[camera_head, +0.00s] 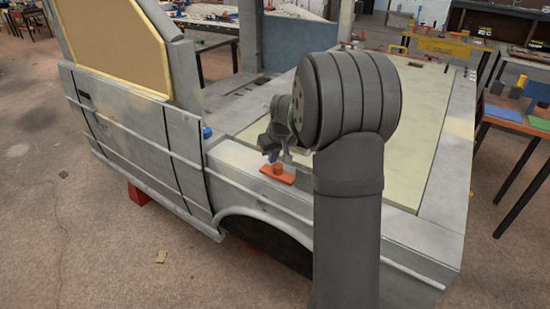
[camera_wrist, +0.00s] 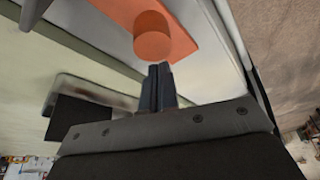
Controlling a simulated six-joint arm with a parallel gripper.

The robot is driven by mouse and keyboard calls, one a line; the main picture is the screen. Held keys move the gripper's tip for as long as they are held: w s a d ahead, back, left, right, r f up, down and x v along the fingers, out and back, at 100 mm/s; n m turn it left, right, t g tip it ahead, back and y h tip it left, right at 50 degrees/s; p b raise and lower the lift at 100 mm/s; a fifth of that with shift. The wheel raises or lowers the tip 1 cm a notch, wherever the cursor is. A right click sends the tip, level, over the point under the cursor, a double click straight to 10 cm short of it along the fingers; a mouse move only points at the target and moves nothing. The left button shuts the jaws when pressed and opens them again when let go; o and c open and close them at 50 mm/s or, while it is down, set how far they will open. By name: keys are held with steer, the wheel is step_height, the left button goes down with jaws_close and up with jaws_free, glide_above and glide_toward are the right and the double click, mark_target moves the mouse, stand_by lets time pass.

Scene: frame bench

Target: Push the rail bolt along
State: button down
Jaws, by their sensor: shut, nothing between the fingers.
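The orange rail bolt (camera_head: 278,173) sits on the grey top edge of the vehicle body, left of my arm in the head view. It has a flat plate with a short round knob standing on it. In the wrist view the bolt's knob (camera_wrist: 152,38) is near the top centre, just beyond my fingertips. My gripper (camera_head: 272,157) is close to the knob in the head view, partly behind my own arm. In the wrist view my gripper (camera_wrist: 160,68) is shut and empty. A small gap seems to show between fingertips and knob; contact cannot be told.
A blue knob (camera_head: 207,132) stands on the body edge to the left, near the door panel (camera_head: 125,135). A pale green panel (camera_head: 400,150) lies behind the bolt. Tables with coloured parts (camera_head: 515,115) stand at the right. The edge around the bolt looks clear.

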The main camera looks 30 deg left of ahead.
steer(key=shift+w+a+r, duration=0.25)
steer(key=shift+a+r, duration=0.15)
steer(key=shift+a, duration=0.1)
steer(key=shift+w+a+r, duration=0.25)
steer(key=shift+a+r, duration=0.1)
steer(key=shift+a, duration=0.15)
steer(key=v, duration=0.8)
steer(key=shift+s+r, duration=0.2)
steer(key=shift+r, duration=0.15)
steer(key=shift+d, duration=0.15)
steer(key=x, duration=0.8)
steer(key=shift+f, duration=1.05)
steer(key=shift+s+d+r, duration=0.1)
steer(key=shift+s+d, duration=0.1)
steer(key=shift+d, duration=0.25)
steer(key=shift+s+d+r, duration=0.1)
steer(key=shift+s+d, duration=0.1)
steer(key=shift+d, duration=0.25)
steer(key=shift+s+d+f, duration=0.1)
steer(key=shift+s+d, duration=0.15)
steer(key=shift+d, duration=0.15)
steer(key=shift+a, duration=0.1)
